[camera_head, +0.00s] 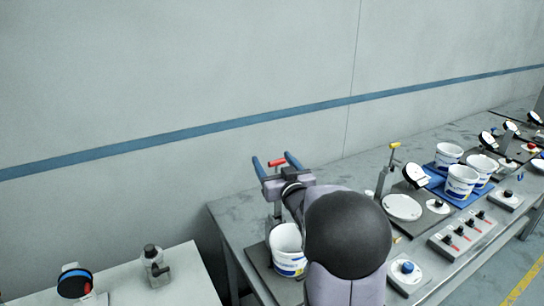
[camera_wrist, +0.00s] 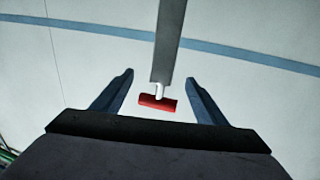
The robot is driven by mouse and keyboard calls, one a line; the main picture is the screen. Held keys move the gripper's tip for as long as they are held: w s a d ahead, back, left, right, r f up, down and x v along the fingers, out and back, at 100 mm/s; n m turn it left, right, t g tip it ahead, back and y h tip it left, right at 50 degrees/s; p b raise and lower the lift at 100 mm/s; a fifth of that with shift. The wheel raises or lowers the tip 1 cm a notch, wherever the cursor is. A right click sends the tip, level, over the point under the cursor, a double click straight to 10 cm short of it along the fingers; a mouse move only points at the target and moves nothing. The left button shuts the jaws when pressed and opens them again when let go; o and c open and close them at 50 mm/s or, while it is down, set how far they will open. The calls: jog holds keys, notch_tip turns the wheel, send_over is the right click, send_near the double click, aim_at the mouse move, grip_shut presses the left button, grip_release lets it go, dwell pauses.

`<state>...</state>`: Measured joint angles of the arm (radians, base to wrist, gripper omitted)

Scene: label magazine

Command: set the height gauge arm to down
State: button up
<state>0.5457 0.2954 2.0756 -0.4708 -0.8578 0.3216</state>
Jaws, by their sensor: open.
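A red crossbar handle (camera_head: 277,162) shows between the blue fingers of my gripper (camera_head: 272,157). In the wrist view the red handle (camera_wrist: 157,103) sits on a short white stem at the end of a grey bar (camera_wrist: 170,45), which I take for the height gauge arm. My gripper (camera_wrist: 160,75) is open, with one finger on each side of the handle and gaps on both sides. No contact shows. A grey post (camera_head: 277,212) stands below my gripper, behind a white tub (camera_head: 286,242). My own arm hides part of this area, and the bar's tilt is hard to judge.
Right along the bench are a yellow-topped lever (camera_head: 394,146), a white round plate (camera_head: 402,207), a blue tray (camera_head: 436,172) with white tubs, a switch box (camera_head: 462,234) and a blue-knob box (camera_head: 405,270). A separate left table carries a round disc (camera_head: 74,281) and a grey device (camera_head: 155,267).

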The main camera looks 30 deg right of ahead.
jog(key=shift+w+d, duration=0.1)
jog(key=shift+w, duration=0.65)
jog(key=c, duration=1.5)
jog(key=shift+o, duration=0.2)
